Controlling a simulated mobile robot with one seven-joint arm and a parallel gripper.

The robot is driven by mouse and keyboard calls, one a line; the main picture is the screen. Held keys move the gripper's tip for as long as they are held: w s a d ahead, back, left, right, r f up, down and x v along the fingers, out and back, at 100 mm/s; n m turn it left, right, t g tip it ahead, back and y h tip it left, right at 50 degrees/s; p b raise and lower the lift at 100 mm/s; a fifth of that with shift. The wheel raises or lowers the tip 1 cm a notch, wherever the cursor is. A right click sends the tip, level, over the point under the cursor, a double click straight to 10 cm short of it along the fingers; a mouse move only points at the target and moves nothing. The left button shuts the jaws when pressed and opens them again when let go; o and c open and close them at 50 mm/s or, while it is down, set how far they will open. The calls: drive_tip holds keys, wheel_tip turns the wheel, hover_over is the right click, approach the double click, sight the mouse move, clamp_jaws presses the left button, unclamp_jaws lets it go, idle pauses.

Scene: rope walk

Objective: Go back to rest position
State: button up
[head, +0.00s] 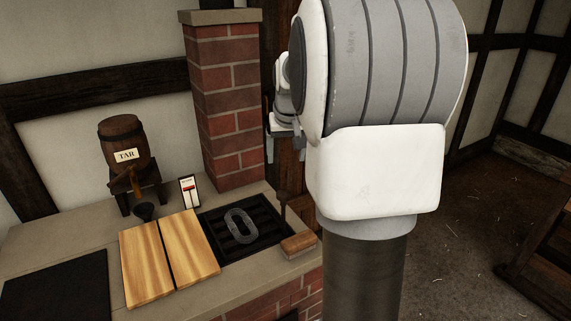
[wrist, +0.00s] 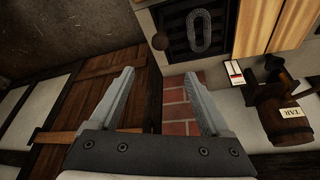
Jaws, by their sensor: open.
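My gripper (wrist: 158,95) is open in the wrist view, its two grey fingers apart with nothing between them. The brick pillar and the edge of the stone counter lie beyond the fingers. In the head view my gripper (head: 285,148) shows only in part, beside the brick pillar; the rest of it is hidden behind my large white and grey arm.
A brick counter (head: 60,235) holds a TAR barrel (head: 122,142), wooden boards (head: 145,265), a dark grate (head: 262,238) with a grey chain-like loop (head: 240,226), and a brush (head: 298,244). A brick pillar (head: 228,100) rises behind. Open floor (head: 455,225) lies right.

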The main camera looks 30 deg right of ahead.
drive_tip(key=shift+s+a+r, duration=0.1)
drive_tip(key=shift+r, duration=0.25)
idle(0.3)
drive_tip(key=s+a+r+n+t+y, duration=0.1)
drive_tip(key=s+a+r+n, duration=0.1)
drive_tip(key=s+a, duration=0.6)
drive_tip(key=s+a+r+n, duration=0.2)
drive_tip(key=s+a, duration=0.4)
drive_tip(key=a, duration=0.5)
drive_tip(key=s+a+f+n+y, duration=0.1)
drive_tip(key=s+a+f, duration=0.2)
drive_tip(key=s, duration=0.6)
drive_tip(key=shift+s+a+f, duration=0.15)
drive_tip(key=shift+a+f, duration=0.15)
drive_tip(key=shift+a, duration=0.3)
drive_tip(key=shift+d, duration=0.1)
